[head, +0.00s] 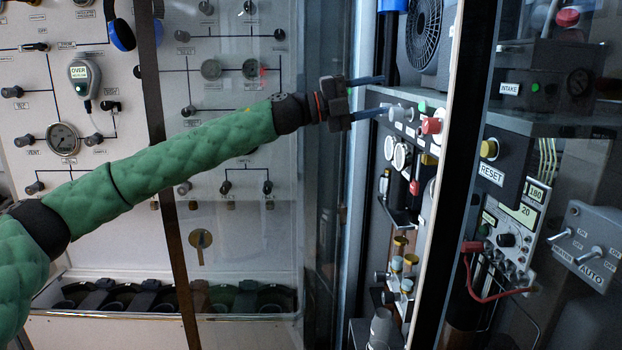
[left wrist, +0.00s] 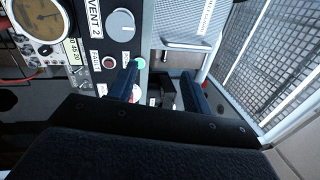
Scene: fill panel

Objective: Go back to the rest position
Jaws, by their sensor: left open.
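My left gripper (head: 378,96) is at the end of my green-sleeved left arm, which reaches in from the left in the head view. Its two fingers are apart and point right, toward the control panel (head: 375,140) with its buttons. In the left wrist view the open fingers (left wrist: 160,75) have nothing held between them. The left finger overlaps the panel near a green button (left wrist: 140,62); I cannot tell whether it touches. My right gripper is not in view.
A red button (head: 431,126) and a fan (head: 424,32) are near the gripper. A pale upright frame edge (head: 440,170) stands just right of it. A wall panel with gauges (head: 62,139) is behind the arm. A RESET box (head: 490,172) is at right.

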